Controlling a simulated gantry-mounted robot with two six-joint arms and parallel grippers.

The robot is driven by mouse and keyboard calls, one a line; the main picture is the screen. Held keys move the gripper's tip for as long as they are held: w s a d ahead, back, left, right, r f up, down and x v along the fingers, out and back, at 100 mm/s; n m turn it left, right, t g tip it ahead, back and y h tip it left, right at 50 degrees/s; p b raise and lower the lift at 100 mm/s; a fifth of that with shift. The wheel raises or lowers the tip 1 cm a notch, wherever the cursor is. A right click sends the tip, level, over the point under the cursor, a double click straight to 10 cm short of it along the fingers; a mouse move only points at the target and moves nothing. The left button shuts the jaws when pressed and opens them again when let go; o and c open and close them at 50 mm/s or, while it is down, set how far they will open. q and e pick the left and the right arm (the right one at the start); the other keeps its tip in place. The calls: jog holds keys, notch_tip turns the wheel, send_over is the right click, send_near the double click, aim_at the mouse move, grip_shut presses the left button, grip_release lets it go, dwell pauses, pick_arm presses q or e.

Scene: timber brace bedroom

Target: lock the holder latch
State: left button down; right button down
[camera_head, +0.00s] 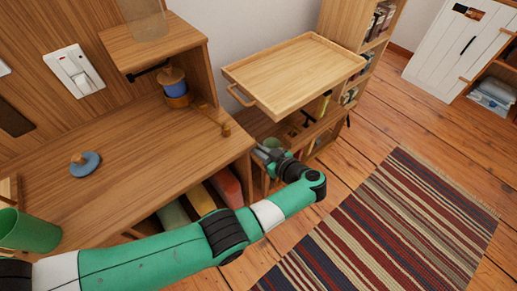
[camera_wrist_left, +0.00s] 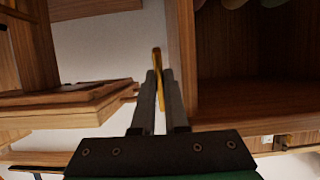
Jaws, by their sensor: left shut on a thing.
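My left gripper (camera_head: 264,154) reaches in from the left, past the right end of the wooden desk (camera_head: 130,145), close to its side edge. In the left wrist view its two dark fingers (camera_wrist_left: 162,88) are closed around a thin, upright yellow-gold piece (camera_wrist_left: 156,60), whose tip shows above them. This piece stands beside a vertical wooden panel edge (camera_wrist_left: 181,60). I cannot tell for certain whether it is the holder latch. In the head view the gripped piece is hidden. My right gripper is in neither view.
On the desk are a blue-and-wood canister (camera_head: 175,85), a wooden peg (camera_head: 226,129), a blue disc with a knob (camera_head: 85,163) and a green cup (camera_head: 28,231). A wooden tray (camera_head: 293,73) stands beyond my gripper. A striped rug (camera_head: 400,225) covers the floor at right.

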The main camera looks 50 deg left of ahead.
pick_arm(q)
jog(key=shift+r, duration=0.1)
dwell(0.7)
jog(key=shift+r+p, duration=0.2)
jog(key=shift+p, duration=0.4)
jog(key=h+p, duration=0.2)
jog(key=p, duration=0.2)
jog(key=r+h+p, duration=0.1)
jog(key=p, duration=0.3)
jog(key=d+h+p, duration=0.1)
jog(key=h+p, duration=0.1)
jog(key=p, duration=0.2)
jog(key=shift+r+h+p, duration=0.3)
jog(key=shift+r+p, duration=0.05)
jog(key=shift+d+f+h+p, duration=0.1)
jog(key=shift+h+p, duration=0.6)
jog(key=shift+p, duration=0.15)
jog(key=c, duration=1.2)
grip_release()
jog(key=shift+f, duration=0.1)
